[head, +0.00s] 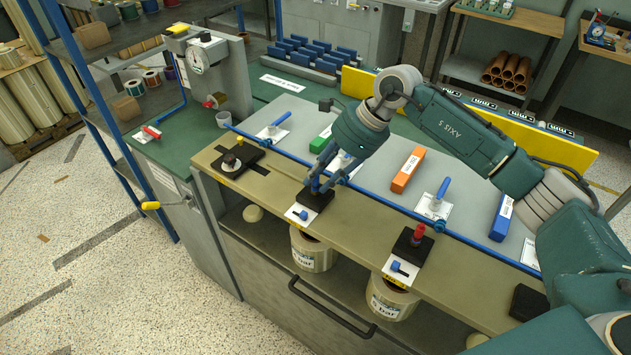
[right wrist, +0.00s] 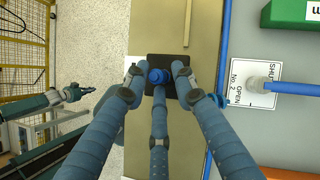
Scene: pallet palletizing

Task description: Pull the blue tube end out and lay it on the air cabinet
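The blue tube end (right wrist: 156,77) stands up from a black block (right wrist: 176,61) in the right wrist view. In the head view the block (head: 315,198) sits on the tan top of the cabinet (head: 262,196), which holds tanks marked "bar". I take this to be the air cabinet. My right gripper (head: 330,180) points down over the block and hides most of the tube end. Its fingers (right wrist: 158,72) are spread around it, with gaps at both sides. A teal arm with a dark gripper (right wrist: 76,92), probably my left, shows small in the right wrist view.
A black block with a red fitting (head: 415,236) stands to the right and one with a dark knob (head: 231,161) to the left. A blue pipe (head: 390,207) runs behind them along a grey panel with valve handles. Bare tan top lies between the blocks.

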